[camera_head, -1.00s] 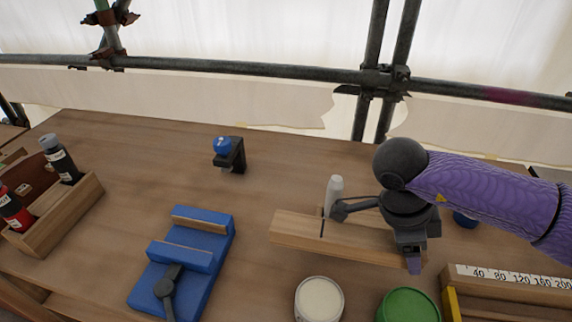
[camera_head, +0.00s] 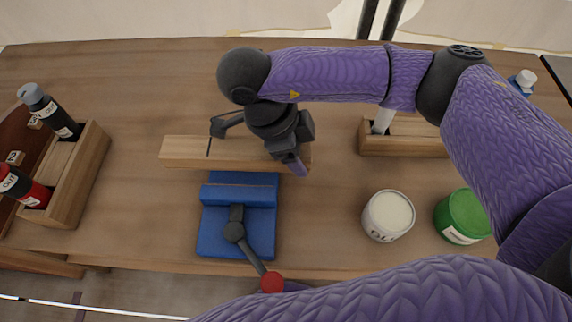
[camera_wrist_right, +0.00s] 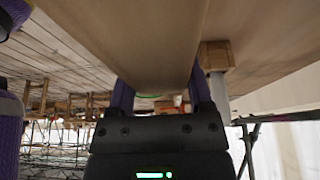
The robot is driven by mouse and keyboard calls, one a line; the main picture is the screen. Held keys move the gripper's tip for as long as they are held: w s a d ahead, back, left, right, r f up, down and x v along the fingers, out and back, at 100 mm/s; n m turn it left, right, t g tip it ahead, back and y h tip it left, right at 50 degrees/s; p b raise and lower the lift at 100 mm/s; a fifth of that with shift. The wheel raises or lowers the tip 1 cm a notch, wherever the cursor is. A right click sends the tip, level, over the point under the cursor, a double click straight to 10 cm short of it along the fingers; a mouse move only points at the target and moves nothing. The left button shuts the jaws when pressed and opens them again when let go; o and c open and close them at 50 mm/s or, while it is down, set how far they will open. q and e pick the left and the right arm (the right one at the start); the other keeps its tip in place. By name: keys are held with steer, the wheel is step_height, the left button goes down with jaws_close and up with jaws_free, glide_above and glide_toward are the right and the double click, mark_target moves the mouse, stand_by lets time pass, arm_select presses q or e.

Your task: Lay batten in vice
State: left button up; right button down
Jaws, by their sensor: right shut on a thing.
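The batten (camera_head: 185,150) is a long pale wooden bar with a dark line across it. It lies roughly left to right in the head view, just behind the visible part of the blue vice (camera_head: 238,230), and hides the vice's far part. I cannot tell whether it touches the vice. My right gripper (camera_head: 290,158) is shut on the batten near its right end. In the right wrist view the batten (camera_wrist_right: 150,40) runs away between the two fingers. The vice's dark handle with a red knob (camera_head: 272,282) points towards the front edge. My left gripper is not in view.
A wooden box (camera_head: 85,175) with bottles stands at the left. A wooden holder (camera_head: 420,145) with a white tube is right of the batten. A white can (camera_head: 388,215) and a green can (camera_head: 463,217) stand at the front right. The table between box and vice is clear.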

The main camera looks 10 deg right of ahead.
mark_target(249, 154)
step_height(249, 154, down, 6)
steer(key=shift+r+b, duration=0.1)
steer(key=shift+b, duration=0.6)
steer(key=shift+f, duration=0.2)
jaws_free()
steer(key=shift+r, duration=0.15)
steer(key=p+v, duration=0.2)
steer(key=v, duration=0.9)
steer(key=shift+w+r+p, duration=0.1)
steer(key=shift+r+p, duration=0.15)
steer(key=shift+p, duration=0.1)
steer(key=shift+a+r, duration=0.2)
steer(key=shift+r, duration=0.15)
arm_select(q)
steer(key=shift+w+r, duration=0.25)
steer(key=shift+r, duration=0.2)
